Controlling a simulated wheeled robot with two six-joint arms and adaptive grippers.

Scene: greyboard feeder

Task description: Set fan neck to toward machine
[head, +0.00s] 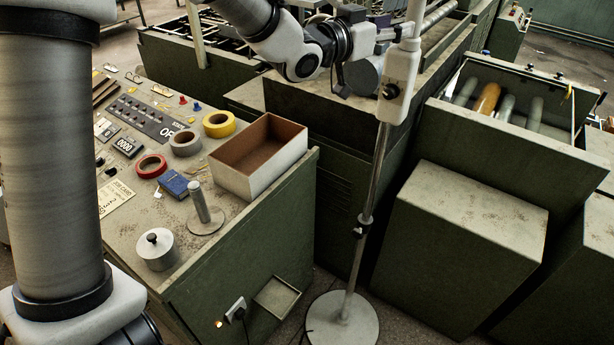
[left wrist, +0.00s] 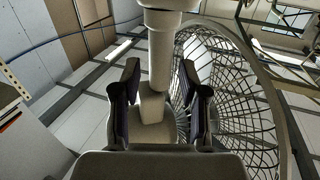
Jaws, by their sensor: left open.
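The fan in the head view has a pale stand (head: 378,170), a control box (head: 400,85) with a dark knob and a round base (head: 342,318). Its head is above the picture. My left gripper (head: 385,27) is beside the upper stand. In the left wrist view my left gripper (left wrist: 160,72) is open, with one dark finger on each side of the pale fan neck (left wrist: 160,45). I cannot tell whether either finger touches it. The wire fan cage (left wrist: 225,90) is close on the right. My right gripper is not in view.
A green console (head: 240,270) on the left carries tape rolls (head: 219,124), an open box (head: 258,155) and a metal pot (head: 156,248). Green machine housings (head: 460,240) stand right of the fan. A little floor shows around its base.

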